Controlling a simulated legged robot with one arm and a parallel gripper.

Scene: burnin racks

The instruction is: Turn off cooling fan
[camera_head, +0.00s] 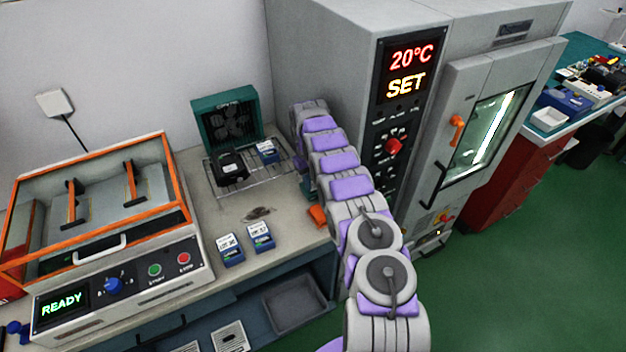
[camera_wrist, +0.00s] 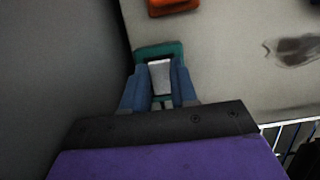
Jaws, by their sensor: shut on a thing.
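The cooling fan (camera_head: 228,120) is a teal box with dark round fans at the back of the bench, behind the wire rack. In the wrist view, a teal base (camera_wrist: 146,51) carries a pale grey block-like piece (camera_wrist: 160,72), which looks like a switch. My gripper (camera_wrist: 160,84) has its two blue fingers on either side of this piece and is shut on it. Whether the piece is pressed or tilted, on or off, I cannot tell. In the head view my arm mostly hides the gripper beside the grey cabinet.
The grey chamber (camera_head: 330,50) with a "20°C SET" display stands close right of my arm. An orange object (camera_head: 317,215) lies near the gripper. A wire rack (camera_head: 262,178), two blue-labelled boxes (camera_head: 231,252) and an orange-framed machine (camera_head: 110,240) showing "READY" are left.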

